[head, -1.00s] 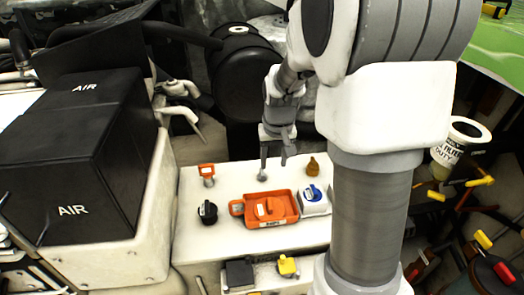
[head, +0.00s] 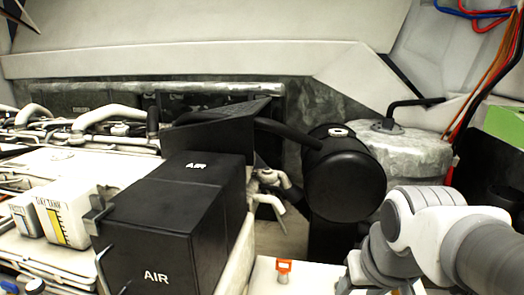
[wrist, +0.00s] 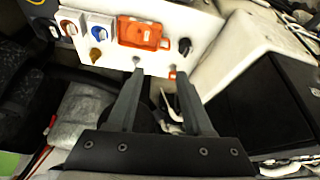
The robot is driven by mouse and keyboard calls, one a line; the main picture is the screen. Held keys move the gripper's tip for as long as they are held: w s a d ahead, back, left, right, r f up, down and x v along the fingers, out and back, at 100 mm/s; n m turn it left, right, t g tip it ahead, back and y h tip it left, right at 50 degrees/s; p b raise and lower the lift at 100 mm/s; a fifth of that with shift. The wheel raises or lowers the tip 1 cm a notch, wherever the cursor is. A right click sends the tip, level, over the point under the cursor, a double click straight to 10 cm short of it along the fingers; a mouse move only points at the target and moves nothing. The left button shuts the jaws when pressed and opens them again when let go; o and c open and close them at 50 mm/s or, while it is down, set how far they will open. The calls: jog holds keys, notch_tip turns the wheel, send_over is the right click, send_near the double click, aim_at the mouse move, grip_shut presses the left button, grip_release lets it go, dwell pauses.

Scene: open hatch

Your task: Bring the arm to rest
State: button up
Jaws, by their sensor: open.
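My gripper (wrist: 160,72) shows in the wrist view with its two dark fingers spread apart and nothing between them. It hangs near the edge of a white work surface (wrist: 160,63). In the head view only part of my arm shows at the lower right, and the gripper itself is out of frame.
The wrist view shows an orange tray (wrist: 127,32), a black knob (wrist: 185,46), a blue-and-white item (wrist: 101,32) and a brown bottle (wrist: 95,54) on the surface. A black AIR box (head: 165,235) and a black cylinder (head: 345,180) stand in the head view.

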jog(key=s+a+t, duration=0.1)
jog(key=s, duration=0.4)
notch_tip(320, 180, up, 14)
jog(key=p, duration=1.3)
jog(key=shift+r+n+p, duration=0.25)
jog(key=shift+n+p, duration=0.05)
jog(key=shift+p, duration=0.1)
